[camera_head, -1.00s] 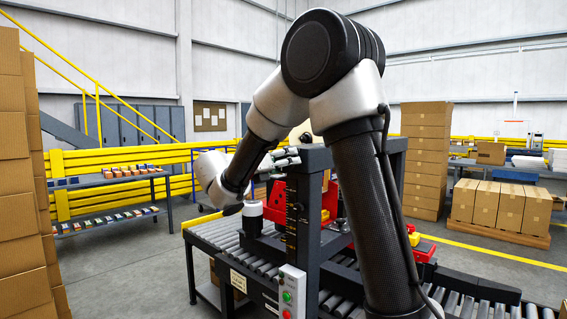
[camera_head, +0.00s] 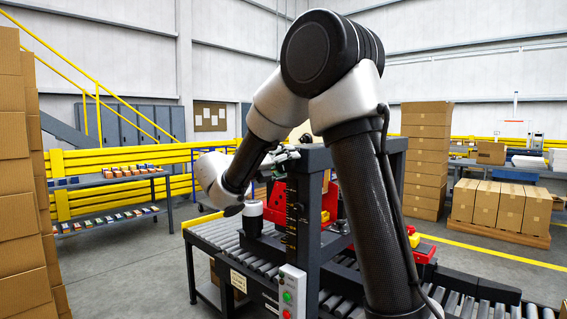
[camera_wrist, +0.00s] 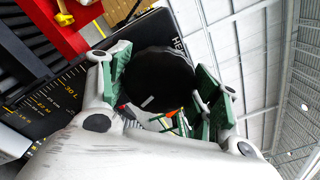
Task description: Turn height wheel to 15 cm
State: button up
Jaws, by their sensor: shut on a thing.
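The height wheel (camera_wrist: 157,72) is a round black disc with a small white mark, seen in the wrist view beside a black panel lettered "HE". My gripper (camera_wrist: 163,88) has its green-padded fingers on both sides of the wheel, shut on it. In the head view my gripper (camera_head: 287,156) is small at the top of the dark machine frame (camera_head: 318,160), and the wheel cannot be made out there. A scale (camera_wrist: 62,98) with yellow and white marks, "30 L" among them, runs along the black post; its pointer reading is too small to tell.
A control box (camera_head: 291,292) with green and red buttons is on the machine's near side. The roller conveyor (camera_head: 215,232) runs under the frame. Red machine parts (camera_head: 277,204) stand behind the post. Stacked cartons (camera_head: 425,150) are farther back.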

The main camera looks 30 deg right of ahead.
jog(key=shift+f, duration=0.15)
jog(key=o, duration=1)
jog(key=v, duration=1.2)
